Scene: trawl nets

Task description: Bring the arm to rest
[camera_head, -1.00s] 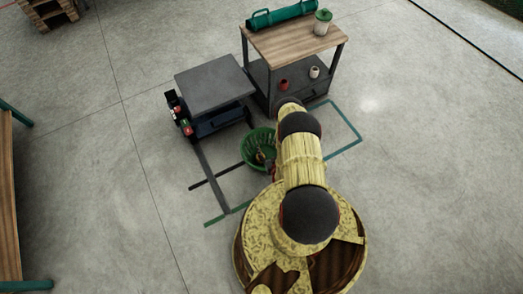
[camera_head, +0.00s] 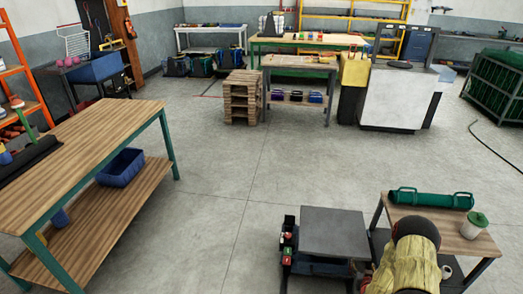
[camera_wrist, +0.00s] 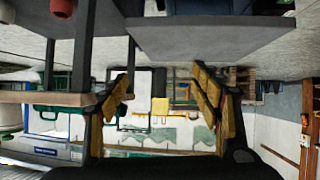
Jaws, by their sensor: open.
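My arm (camera_head: 405,265) shows at the bottom right of the head view, in front of the small wooden-topped table (camera_head: 465,237). My gripper is outside the head view. In the wrist view, which looks upside down, my gripper (camera_wrist: 165,95) has its two yellow-padded fingers wide apart, with nothing between them. Past the fingers the far side of the room shows. A grey slab-like top (camera_wrist: 210,42) spans the upper part of that view, apart from the fingertips.
A grey-topped stand (camera_head: 335,235) is left of my arm. A green roll (camera_head: 430,198) and a green-lidded jar (camera_head: 474,224) sit on the small wooden table. A long workbench (camera_head: 85,150) stands at left. Pallets (camera_head: 241,98) are farther back. The middle floor is clear.

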